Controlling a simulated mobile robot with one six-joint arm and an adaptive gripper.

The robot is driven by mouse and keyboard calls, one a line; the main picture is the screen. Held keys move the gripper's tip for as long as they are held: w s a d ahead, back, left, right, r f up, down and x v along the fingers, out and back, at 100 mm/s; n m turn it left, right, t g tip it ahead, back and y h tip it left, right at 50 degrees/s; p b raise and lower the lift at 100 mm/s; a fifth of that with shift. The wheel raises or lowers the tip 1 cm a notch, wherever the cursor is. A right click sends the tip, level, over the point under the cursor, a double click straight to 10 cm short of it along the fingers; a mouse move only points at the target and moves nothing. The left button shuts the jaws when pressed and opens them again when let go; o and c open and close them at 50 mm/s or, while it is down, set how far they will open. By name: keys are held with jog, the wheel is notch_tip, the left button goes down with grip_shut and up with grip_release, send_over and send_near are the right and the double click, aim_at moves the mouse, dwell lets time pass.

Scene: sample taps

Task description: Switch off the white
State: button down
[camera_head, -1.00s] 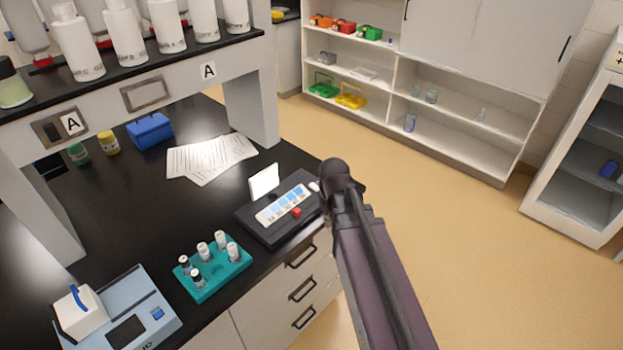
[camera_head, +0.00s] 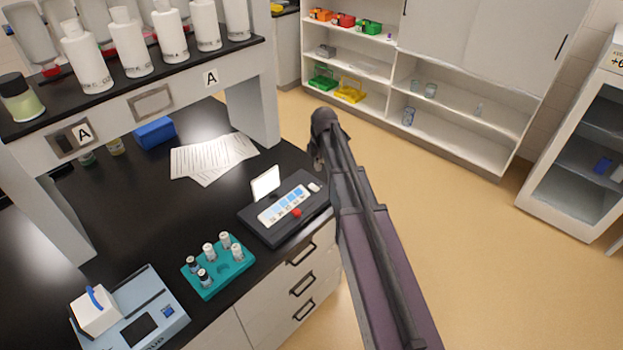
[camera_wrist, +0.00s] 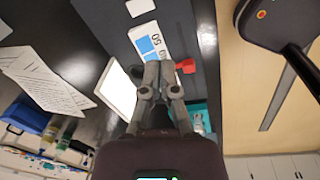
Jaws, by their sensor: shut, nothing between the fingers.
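A black device (camera_head: 262,228) lies near the bench's right edge, with a blue-and-white strip (camera_head: 284,205) on top. At its right end is a small white piece (camera_head: 314,187), which I take for the white switch. A red knob (camera_head: 297,212) sits at the strip's front side. In the wrist view the strip (camera_wrist: 150,42), the red knob (camera_wrist: 186,66) and the white piece (camera_wrist: 140,7) show again. My gripper (camera_wrist: 160,76) is shut and empty, its tips over the strip beside the red knob; I cannot tell whether they touch. The white piece lies beyond the tips.
An upright white plate (camera_head: 265,183) stands at the device's back. A teal rack (camera_head: 232,276) with several vials and a blue-grey instrument (camera_head: 140,320) stand nearer. Papers (camera_head: 215,157) lie behind. A bottle shelf (camera_head: 150,100) overhangs the left. The floor at right is clear.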

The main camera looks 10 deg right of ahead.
aim_at(313, 185)
jog(key=w+n, duration=0.1)
jog(key=w, duration=0.1)
jog(key=w+r+n+p, duration=0.1)
jog(key=n, duration=0.1)
jog(key=shift+w+d+r, duration=0.1)
jog(key=shift+w+r, duration=0.1)
jog(key=shift+w, duration=0.2)
jog(key=shift+f, duration=0.15)
jog(key=f+b, duration=0.4)
jog(key=w+f+b, duration=0.1)
jog(key=f+b, duration=0.4)
jog(key=a+f+b, duration=0.1)
jog(key=f+b, duration=0.3)
jog(key=b, duration=0.1)
jog(key=shift+w+f, duration=0.2)
jog(key=shift+f, duration=0.15)
dwell(0.4)
jog(key=shift+d, duration=0.25)
dwell(0.3)
